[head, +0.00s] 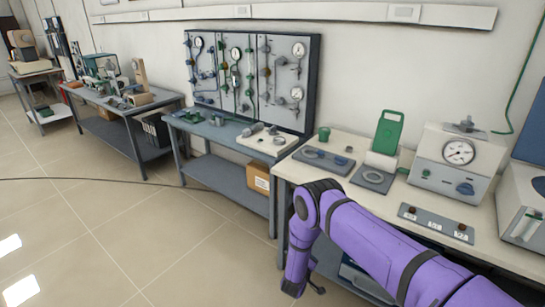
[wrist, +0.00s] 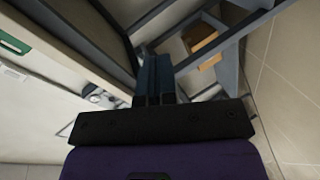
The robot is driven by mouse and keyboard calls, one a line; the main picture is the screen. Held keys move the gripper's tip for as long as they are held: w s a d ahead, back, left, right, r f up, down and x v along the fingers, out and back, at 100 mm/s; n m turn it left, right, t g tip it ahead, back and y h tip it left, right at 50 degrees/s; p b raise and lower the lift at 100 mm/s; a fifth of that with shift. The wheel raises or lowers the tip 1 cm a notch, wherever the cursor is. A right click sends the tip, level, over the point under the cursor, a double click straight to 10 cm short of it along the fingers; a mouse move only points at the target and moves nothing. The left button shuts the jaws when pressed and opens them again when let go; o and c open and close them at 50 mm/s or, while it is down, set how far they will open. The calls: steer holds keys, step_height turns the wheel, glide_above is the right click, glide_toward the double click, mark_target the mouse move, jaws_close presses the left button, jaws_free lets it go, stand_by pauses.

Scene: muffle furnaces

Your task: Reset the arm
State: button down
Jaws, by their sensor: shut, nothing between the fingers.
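My purple arm reaches in from the lower right of the head view and bends down at its wrist in front of the right bench (head: 478,236). My gripper (head: 318,290) hangs low beside the bench's front edge, below the top, and its fingers are barely visible there. In the wrist view my gripper (wrist: 154,62) shows two dark fingers side by side and closed, with nothing between them. The wrist view is tilted, with the bench top (wrist: 50,75) on the left and bench legs and the floor on the right.
The right bench holds a box with a round gauge (head: 457,160), a green-topped device (head: 387,131) and a small switch panel (head: 436,223). A gauge board (head: 250,80) stands on the middle bench (head: 215,132). A cardboard box (head: 258,178) sits below. Tiled floor (head: 110,235) is open at left.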

steer(key=w+a+r+m+y, duration=0.15)
steer(key=w+r, duration=0.25)
steer(key=r, duration=0.5)
steer(key=w+r+y, duration=0.2)
steer(key=w+r, duration=0.1)
steer(key=r, duration=0.6)
steer(key=w+a+r+m+y, duration=0.1)
steer(key=w+r, duration=0.3)
steer(key=r, duration=0.5)
steer(key=s+d+r+m+g+y, duration=0.1)
steer(key=s+r+y, duration=0.15)
steer(key=r, duration=1.05)
steer(key=s+d+r+m+g+y, duration=0.1)
steer(key=s+d+r, duration=0.15)
steer(key=r, duration=1.05)
steer(key=s+d+r+g+y, duration=0.1)
steer(key=s+d+r, duration=0.2)
steer(key=s+r, duration=0.65)
steer(key=s+d+r+g, duration=0.1)
steer(key=s+d+r, duration=0.3)
steer(key=s+r, duration=0.55)
steer(key=s+d+m+g+h, duration=0.1)
steer(key=s+d+m, duration=0.1)
steer(key=s, duration=1.2)
steer(key=s+d+f+m+g+h, duration=0.1)
steer(key=s+d, duration=0.4)
steer(key=s, duration=0.9)
steer(key=shift+m+g, duration=0.35)
steer(key=shift+g, duration=0.15)
steer(key=shift+f, duration=0.1)
